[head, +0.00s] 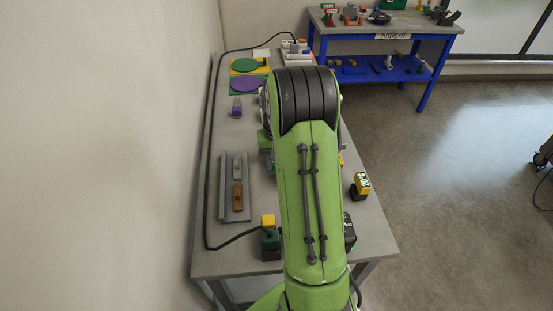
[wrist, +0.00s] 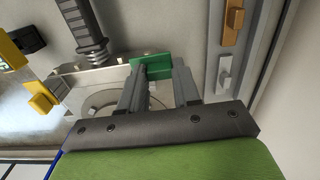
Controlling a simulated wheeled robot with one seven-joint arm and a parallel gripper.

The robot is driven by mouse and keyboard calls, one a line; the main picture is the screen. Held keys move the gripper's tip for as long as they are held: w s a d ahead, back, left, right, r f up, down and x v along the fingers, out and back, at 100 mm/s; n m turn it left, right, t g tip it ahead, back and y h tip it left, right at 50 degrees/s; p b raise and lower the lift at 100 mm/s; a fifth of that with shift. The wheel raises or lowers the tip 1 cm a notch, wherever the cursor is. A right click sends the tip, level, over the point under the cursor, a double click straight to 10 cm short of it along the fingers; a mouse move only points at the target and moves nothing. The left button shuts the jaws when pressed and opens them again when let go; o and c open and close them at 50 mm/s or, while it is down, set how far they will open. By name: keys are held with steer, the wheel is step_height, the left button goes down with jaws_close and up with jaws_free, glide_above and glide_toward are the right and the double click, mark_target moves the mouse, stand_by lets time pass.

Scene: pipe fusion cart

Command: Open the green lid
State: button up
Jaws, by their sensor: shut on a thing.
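My gripper (wrist: 160,78) shows in the wrist view, with its two grey fingers on a green flat piece (wrist: 152,66). The gripper is shut on this piece, which stands at the edge of a grey metal fixture (wrist: 88,78) with a round ring (wrist: 100,102). I take the piece for the green lid or its grip; the frames do not show its full shape. In the head view my arm hides the gripper and most of the fixture. A bit of green (head: 265,143) shows at the arm's left side. The lid looks shut or nearly so; I cannot tell exactly.
The grey cart top (head: 215,262) carries a rail tray with an orange-brown block (head: 238,196), a yellow-topped button box (head: 269,240) with a cable, and a yellow-black block (head: 361,184). Green (head: 244,65) and purple (head: 247,84) discs lie far back. A wall stands close left.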

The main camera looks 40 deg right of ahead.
steer(key=shift+s+n, duration=0.1)
steer(key=shift+n, duration=0.4)
steer(key=o, duration=1.1)
steer(key=shift+a, duration=0.1)
steer(key=shift+c, duration=0.2)
steer(key=shift+r, duration=0.1)
step_height(320, 180, up, 16)
steer(key=p, duration=0.2)
steer(key=shift+f, duration=0.2)
